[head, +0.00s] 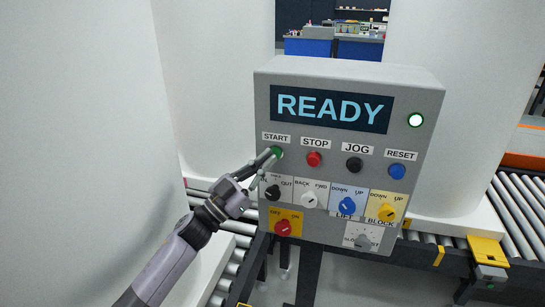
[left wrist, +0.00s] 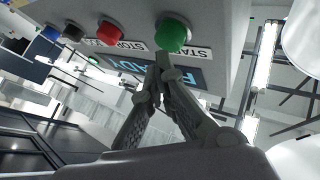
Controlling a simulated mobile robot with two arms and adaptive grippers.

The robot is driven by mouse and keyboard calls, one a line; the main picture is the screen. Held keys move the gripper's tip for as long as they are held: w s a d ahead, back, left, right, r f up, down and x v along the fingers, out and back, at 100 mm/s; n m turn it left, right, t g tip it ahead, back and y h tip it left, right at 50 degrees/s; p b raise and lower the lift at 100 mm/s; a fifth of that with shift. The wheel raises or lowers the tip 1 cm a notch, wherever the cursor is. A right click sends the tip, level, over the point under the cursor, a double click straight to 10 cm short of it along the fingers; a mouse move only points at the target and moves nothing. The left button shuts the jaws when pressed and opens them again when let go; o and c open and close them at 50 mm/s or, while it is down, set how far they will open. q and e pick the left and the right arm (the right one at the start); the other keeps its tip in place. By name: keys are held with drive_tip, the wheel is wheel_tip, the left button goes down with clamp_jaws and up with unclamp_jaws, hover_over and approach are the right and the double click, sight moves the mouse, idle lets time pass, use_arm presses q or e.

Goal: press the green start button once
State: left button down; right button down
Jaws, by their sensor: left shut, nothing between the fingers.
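The green start button (head: 277,152) sits under the START label on the grey control panel (head: 262,112), whose display (head: 331,108) reads READY. My left gripper (head: 270,157) is shut and empty, with its fingertips right at the lower left of the green button. In the left wrist view the green button (left wrist: 173,33) stands just beyond the tips of my shut left gripper (left wrist: 163,62). I cannot tell whether the tips touch it. My right gripper is not in view.
A red stop button (head: 314,159), a black jog button (head: 354,164) and a blue reset button (head: 397,171) continue the row. Several knobs sit below, close under my left gripper. A lamp (head: 415,120) with a green rim glows white. Roller conveyors (head: 520,212) and large white tanks (head: 462,100) surround the panel.

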use_arm(q)
drive_tip(key=shift+w+d, duration=0.15)
drive_tip(key=shift+w, duration=0.3)
idle(0.3)
drive_tip(key=shift+s+a+p, duration=0.3)
drive_tip(key=shift+s+p, duration=0.25)
drive_tip(key=shift+s, duration=0.4)
drive_tip(key=s+p, duration=0.1)
drive_tip(key=s, duration=0.1)
drive_tip(key=s+a+p, duration=0.1)
drive_tip(key=s+p, duration=0.1)
drive_tip(key=s, duration=0.1)
drive_tip(key=shift+s+a+p, duration=0.35)
drive_tip(key=shift+a+p, duration=0.05)
idle(0.4)
